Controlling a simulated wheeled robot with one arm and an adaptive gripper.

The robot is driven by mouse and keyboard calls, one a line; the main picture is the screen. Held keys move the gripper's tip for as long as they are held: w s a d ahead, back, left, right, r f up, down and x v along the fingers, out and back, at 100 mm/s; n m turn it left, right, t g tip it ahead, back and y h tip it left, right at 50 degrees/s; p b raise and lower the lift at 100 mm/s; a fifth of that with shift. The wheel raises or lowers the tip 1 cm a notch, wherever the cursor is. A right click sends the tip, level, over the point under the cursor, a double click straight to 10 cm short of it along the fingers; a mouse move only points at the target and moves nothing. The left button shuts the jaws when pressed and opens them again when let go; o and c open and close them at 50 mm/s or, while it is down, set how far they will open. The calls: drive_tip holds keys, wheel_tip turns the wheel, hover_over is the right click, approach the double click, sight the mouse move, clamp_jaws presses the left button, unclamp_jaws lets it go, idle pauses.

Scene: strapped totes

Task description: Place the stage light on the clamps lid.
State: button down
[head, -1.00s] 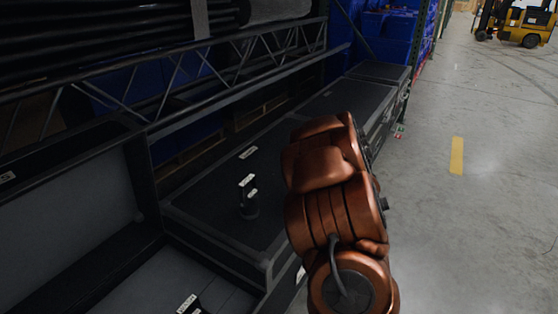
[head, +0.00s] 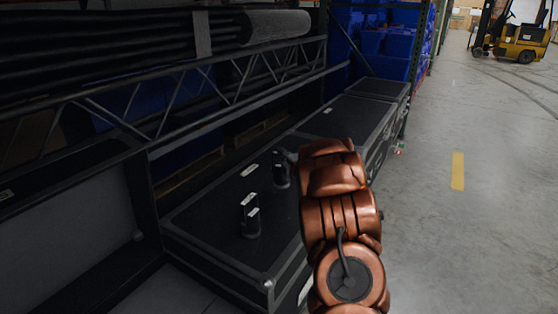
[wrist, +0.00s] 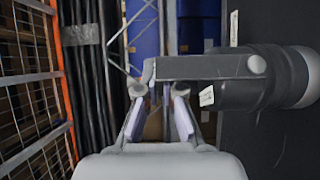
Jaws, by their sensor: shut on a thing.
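A dark stage light (head: 281,174) with a small pale label is in my gripper, over the black case lid (head: 205,212). In the wrist view the light (wrist: 245,92) lies sideways, its round end to the right and its bracket reaching left to my fingers. My gripper (wrist: 165,88) is shut on the bracket. I cannot tell whether the light touches the lid. A pale label (head: 250,170) lies on the lid beside it; its words are too small to read. In the head view my arm hides most of the gripper.
A similar dark labelled fixture (head: 250,220) stands on the lid, nearer. An open case (head: 75,225) is at the left. A metal truss (head: 180,90) runs above the cases, with blue totes (head: 390,45) behind. The right floor is clear up to a forklift (head: 515,38).

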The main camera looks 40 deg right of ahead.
drive_tip(key=shift+x, duration=1.35)
drive_tip(key=shift+w+d+f, duration=0.1)
drive_tip(key=shift+d+f, duration=0.1)
drive_tip(key=shift+f, duration=1.6)
drive_tip(key=shift+f+b, duration=0.25)
drive_tip(key=shift+b, duration=0.2)
drive_tip(key=c, duration=1.3)
unclamp_jaws()
